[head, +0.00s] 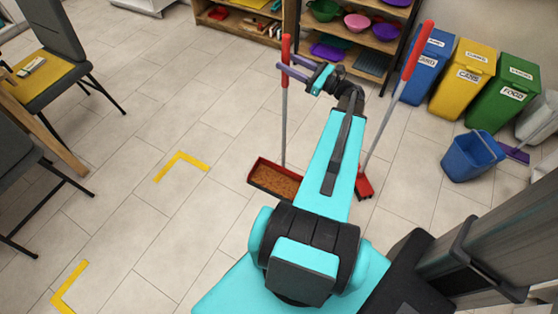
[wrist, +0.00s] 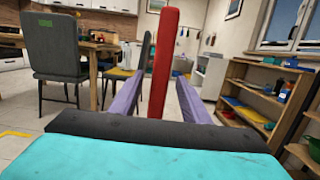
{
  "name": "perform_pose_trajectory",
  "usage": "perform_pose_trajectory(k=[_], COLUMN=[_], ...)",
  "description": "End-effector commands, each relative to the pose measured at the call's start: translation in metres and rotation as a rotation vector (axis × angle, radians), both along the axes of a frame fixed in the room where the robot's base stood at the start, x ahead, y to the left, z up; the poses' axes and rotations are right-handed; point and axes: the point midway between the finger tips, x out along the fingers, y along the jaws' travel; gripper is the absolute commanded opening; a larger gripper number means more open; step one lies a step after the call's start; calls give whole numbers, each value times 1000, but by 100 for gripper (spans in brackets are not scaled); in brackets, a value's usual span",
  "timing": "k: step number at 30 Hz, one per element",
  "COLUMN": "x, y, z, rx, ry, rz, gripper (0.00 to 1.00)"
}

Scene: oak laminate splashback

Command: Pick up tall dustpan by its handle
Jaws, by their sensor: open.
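The tall dustpan stands upright on the floor in the head view. Its red pan (head: 258,183) holds brown debris, and a grey pole (head: 284,130) rises from it to a red handle grip (head: 287,45). My gripper (head: 285,67) is open, its purple fingers at the lower part of the red grip. In the wrist view, the red grip (wrist: 162,60) stands between the two purple fingers (wrist: 160,92), with a gap showing on each side. The grip's lower end is hidden behind my gripper's dark body.
A red-handled broom (head: 416,52) stands right of my arm, its red head (head: 364,187) on the floor. Blue, yellow and green bins (head: 465,75), a blue bucket (head: 470,157) and wooden shelves (head: 350,40) lie beyond. Chairs (head: 50,60) stand left; the floor between is clear.

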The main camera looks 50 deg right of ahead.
Motion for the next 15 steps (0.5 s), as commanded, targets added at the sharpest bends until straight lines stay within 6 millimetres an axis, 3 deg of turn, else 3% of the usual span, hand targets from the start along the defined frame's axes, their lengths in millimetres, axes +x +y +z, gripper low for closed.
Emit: perform_pose_trajectory(k=[8,15], x=[4,26], y=[1,7], z=[1,6], rx=[0,-1], ry=[0,0], rz=[2,4], gripper=[42,42])
